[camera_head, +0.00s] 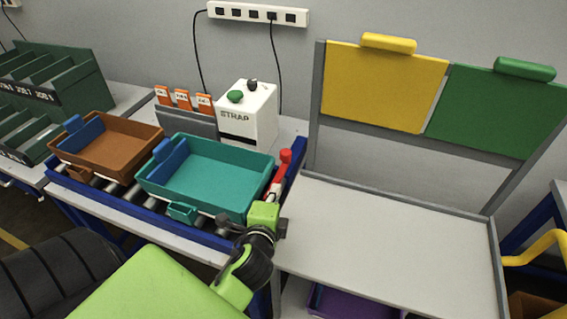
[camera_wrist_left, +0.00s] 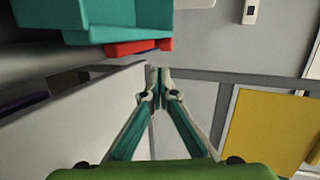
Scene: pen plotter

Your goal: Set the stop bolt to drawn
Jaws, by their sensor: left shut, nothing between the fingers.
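The stop bolt shows as a red knob on a red stem (camera_head: 285,156) at the right end of the roller conveyor, beside the teal tote (camera_head: 240,204). In the left wrist view a red part (camera_wrist_left: 126,49) shows against the teal tote (camera_wrist_left: 120,14); its full shape is hidden. My left gripper (camera_head: 277,187) is just in front of and below the red knob in the head view. In the left wrist view its fingertips (camera_wrist_left: 158,76) are together, with nothing between them, and apart from the red part. My right gripper is out of view.
A brown tote (camera_head: 140,142) stands left of the teal one on the blue-framed conveyor (camera_head: 215,243). A white STRAP box (camera_head: 262,115) stands behind. A bare grey bench (camera_head: 385,235) lies to the right, under yellow (camera_head: 380,85) and green (camera_head: 490,108) panels.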

